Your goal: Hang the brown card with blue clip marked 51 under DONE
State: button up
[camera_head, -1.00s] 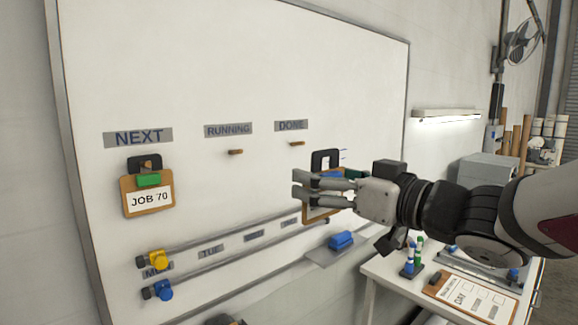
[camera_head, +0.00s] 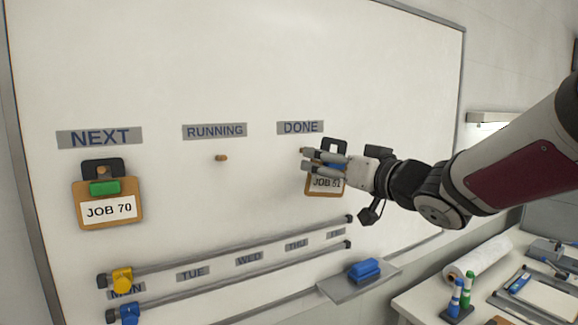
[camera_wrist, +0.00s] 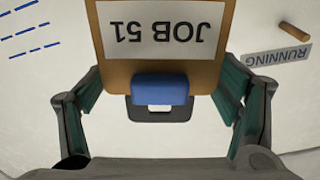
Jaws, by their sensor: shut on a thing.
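The brown card marked JOB 51 (camera_head: 325,186) hangs from my gripper (camera_head: 307,160) in front of the whiteboard, just below and right of the DONE label (camera_head: 300,127). Its blue clip (camera_wrist: 160,89) and black hanger loop (camera_wrist: 158,113) show in the wrist view, where the card appears upside down. My gripper is shut on the card, with one finger at each side. In the head view the fingers partly cover the clip and card. The DONE peg (camera_head: 302,150) barely shows by the fingertips, left of the loop. I cannot tell whether they touch.
The RUNNING peg (camera_head: 221,157) is bare. The JOB 70 card (camera_head: 108,208) with a green clip hangs under NEXT. Two rails with yellow (camera_head: 122,280) and blue (camera_head: 129,313) sliders run below. A blue eraser (camera_head: 364,269) sits on the ledge.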

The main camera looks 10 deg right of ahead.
aim_at(298, 159)
jog(key=shift+f+b+x, duration=0.15)
jog(key=shift+b+x, duration=0.55)
jog(key=shift+x, duration=0.75)
jog(key=shift+f+b+x, duration=0.15)
jog(key=shift+b+x, duration=0.6)
jog(key=shift+x, duration=0.7)
jog(key=shift+f+b+x, duration=0.15)
jog(key=shift+b+x, duration=0.55)
jog(key=shift+x, duration=0.7)
jog(key=shift+w+a+f, duration=0.15)
jog(key=shift+w+f, duration=0.2)
jog(key=shift+w, duration=0.2)
jog(key=o, duration=0.9)
jog(key=shift+o, duration=0.2)
